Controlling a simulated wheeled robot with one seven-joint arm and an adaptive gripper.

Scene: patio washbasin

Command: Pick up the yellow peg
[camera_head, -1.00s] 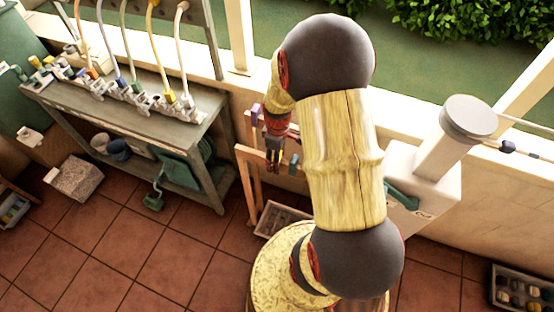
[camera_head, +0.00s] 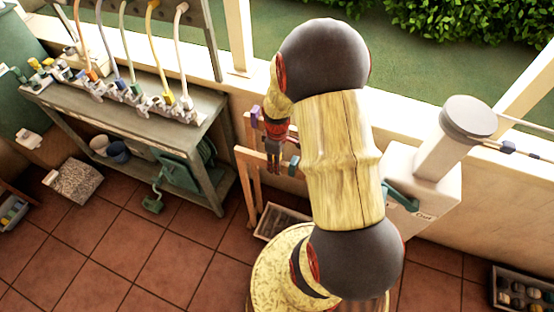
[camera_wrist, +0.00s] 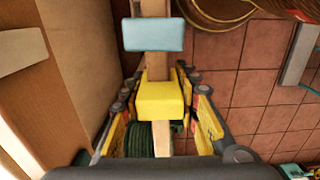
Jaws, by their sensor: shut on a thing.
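The yellow peg (camera_wrist: 160,101) sits at the wooden rail in the middle of the wrist view. My gripper (camera_wrist: 160,88) has a finger on each side of the peg and is shut on it. In the head view my gripper (camera_head: 273,160) points down at the wooden rack, between a purple peg (camera_head: 255,112) and a blue peg (camera_head: 294,165). The yellow peg cannot be made out there. Whether it is clear of the rail cannot be told.
A light blue peg (camera_wrist: 153,35) is on the rail just beyond the yellow one. A dark green coil (camera_wrist: 143,139) shows below. A grey bench (camera_head: 190,128) with hoses and valves stands left, and a white post (camera_head: 425,170) right. Tiled floor is open at front left.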

